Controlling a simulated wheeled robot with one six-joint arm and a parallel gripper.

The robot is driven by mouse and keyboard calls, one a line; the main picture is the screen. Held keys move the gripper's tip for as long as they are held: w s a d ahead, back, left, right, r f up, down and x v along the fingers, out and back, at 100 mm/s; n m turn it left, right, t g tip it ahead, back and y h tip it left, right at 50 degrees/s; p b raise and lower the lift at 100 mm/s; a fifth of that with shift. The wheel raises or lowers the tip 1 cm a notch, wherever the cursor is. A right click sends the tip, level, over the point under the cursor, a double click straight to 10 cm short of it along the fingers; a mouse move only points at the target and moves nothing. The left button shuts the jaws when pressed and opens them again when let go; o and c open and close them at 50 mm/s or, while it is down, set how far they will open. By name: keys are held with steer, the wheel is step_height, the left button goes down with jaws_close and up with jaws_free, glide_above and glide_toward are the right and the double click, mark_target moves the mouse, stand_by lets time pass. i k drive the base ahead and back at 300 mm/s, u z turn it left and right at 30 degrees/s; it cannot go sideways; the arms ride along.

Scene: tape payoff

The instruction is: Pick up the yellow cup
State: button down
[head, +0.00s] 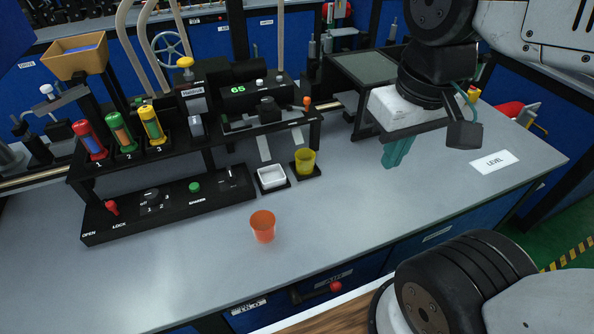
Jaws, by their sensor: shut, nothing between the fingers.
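The yellow cup (305,161) stands upright on a small black pad on the grey bench, to the right of a white square dish. My gripper (392,163) hangs over the bench to the right of the cup, with its teal fingers pointing down. The fingers are shut and empty, and apart from the cup. An orange cup (263,226) stands on the bare bench nearer the front, to the left of the yellow cup.
The white dish (271,178) sits close beside the yellow cup. A black rack (205,141) with numbered red, green and yellow tubes stands behind, and a black control panel (165,205) lies at left. The bench is clear at front and right, around the LEVEL label (494,162).

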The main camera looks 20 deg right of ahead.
mark_target(304, 158)
steer(key=u, duration=0.05)
steer(key=k, duration=0.5)
steer(key=z, duration=3.25)
steer(key=k, duration=1.1)
steer(key=u, duration=1.6)
